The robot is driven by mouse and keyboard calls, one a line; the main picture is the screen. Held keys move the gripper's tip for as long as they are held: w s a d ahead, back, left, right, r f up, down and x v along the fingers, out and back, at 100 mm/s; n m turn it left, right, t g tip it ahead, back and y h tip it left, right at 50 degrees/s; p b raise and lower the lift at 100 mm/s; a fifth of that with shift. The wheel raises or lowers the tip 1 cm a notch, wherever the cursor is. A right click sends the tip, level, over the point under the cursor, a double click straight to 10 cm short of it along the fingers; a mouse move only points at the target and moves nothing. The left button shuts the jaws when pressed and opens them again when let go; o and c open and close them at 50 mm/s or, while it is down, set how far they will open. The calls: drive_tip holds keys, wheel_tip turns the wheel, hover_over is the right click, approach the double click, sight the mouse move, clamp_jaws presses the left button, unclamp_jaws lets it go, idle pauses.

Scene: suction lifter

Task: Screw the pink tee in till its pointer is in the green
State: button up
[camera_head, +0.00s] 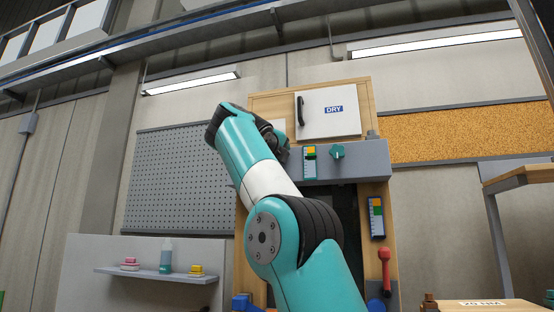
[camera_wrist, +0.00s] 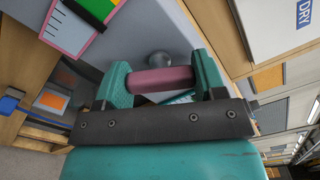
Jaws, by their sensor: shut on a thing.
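In the wrist view my gripper (camera_wrist: 163,74) is shut on the pink tee (camera_wrist: 160,81), its teal fingers at both ends of the pink bar. A grey round part (camera_wrist: 159,59) shows just behind the bar, against the grey panel.
A teal knob (camera_head: 337,151) sits right of the gauge. Below are a second gauge (camera_head: 377,218) and a red-handled lever (camera_head: 385,262). A white box marked DRY (camera_head: 328,122) is above. A shelf (camera_head: 155,275) with small items is at the lower left.

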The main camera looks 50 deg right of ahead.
drive_tip(key=m, duration=0.6)
drive_tip(key=shift+w+m, duration=0.1)
drive_tip(key=shift+m, duration=0.2)
drive_tip(key=shift+m, duration=0.3)
idle(0.3)
drive_tip(key=o, duration=0.9)
